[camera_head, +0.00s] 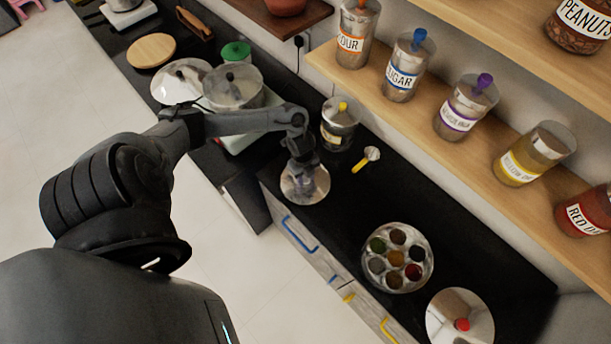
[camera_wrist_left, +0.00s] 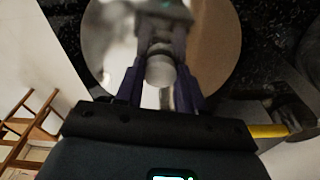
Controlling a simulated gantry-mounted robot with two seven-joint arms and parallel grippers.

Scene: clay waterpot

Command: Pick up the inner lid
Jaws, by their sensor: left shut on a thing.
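The inner lid (camera_head: 318,190) is a round, shiny metal disc near the counter's front edge. It fills the upper middle of the left wrist view (camera_wrist_left: 215,50). My left gripper (camera_head: 303,170) points down over its middle, and in the left wrist view its dark fingers (camera_wrist_left: 160,88) are shut on the pale knob (camera_wrist_left: 160,70). I cannot tell whether the lid touches the counter. The round spice box (camera_head: 397,290) stands open to the right, with several cups of coloured spices. Another shiny round lid (camera_head: 445,305) with a red knob lies at lower right. My right gripper is not in view.
A yellow-handled spoon (camera_head: 364,162) and a yellow-knobbed jar (camera_head: 338,128) are on the black counter (camera_head: 360,215) behind the lid. A lidded pot (camera_head: 233,88) stands at the upper left. Labelled jars line the shelf (camera_head: 400,105) above.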

